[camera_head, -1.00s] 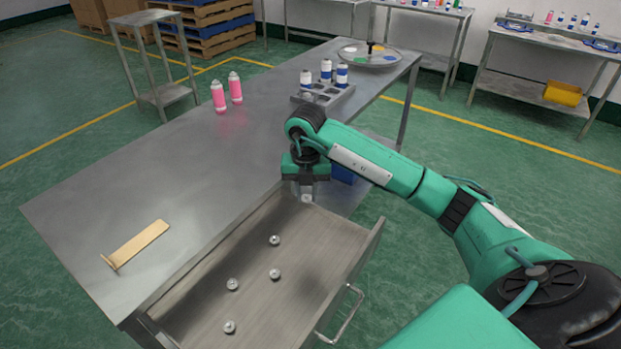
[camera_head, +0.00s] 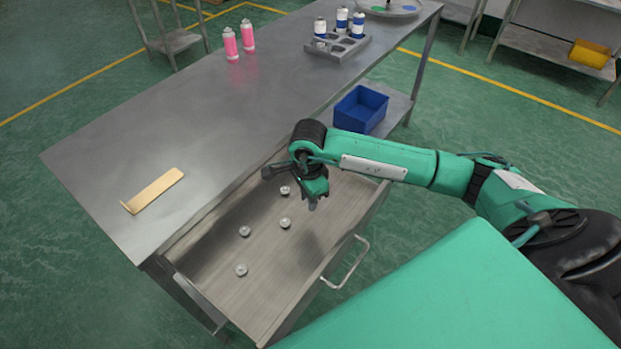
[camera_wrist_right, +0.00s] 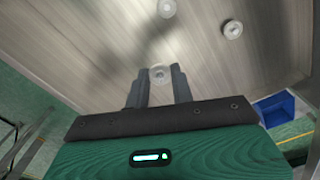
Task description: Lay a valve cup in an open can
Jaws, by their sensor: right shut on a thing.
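My right gripper (camera_head: 312,203) is over the back right part of the open drawer, tilted. In the right wrist view its fingers (camera_wrist_right: 157,84) are shut on a small round pale valve cup (camera_wrist_right: 159,74). In the head view this cup is hidden or too small to make out. Several loose valve cups (camera_head: 244,231) lie on the drawer floor. White-and-blue cans (camera_head: 341,20) stand upright in a grey rack (camera_head: 352,52) at the back of the table; whether their tops are open is too small to tell. My left gripper is not in view.
The drawer (camera_head: 270,300) is pulled out of the metal table (camera_head: 160,140). Two pink cans (camera_head: 231,43) stand left of the rack. A tan angled plate (camera_head: 155,190) lies on the table's left. A blue bin (camera_head: 361,108) sits on a lower shelf. The table's middle is clear.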

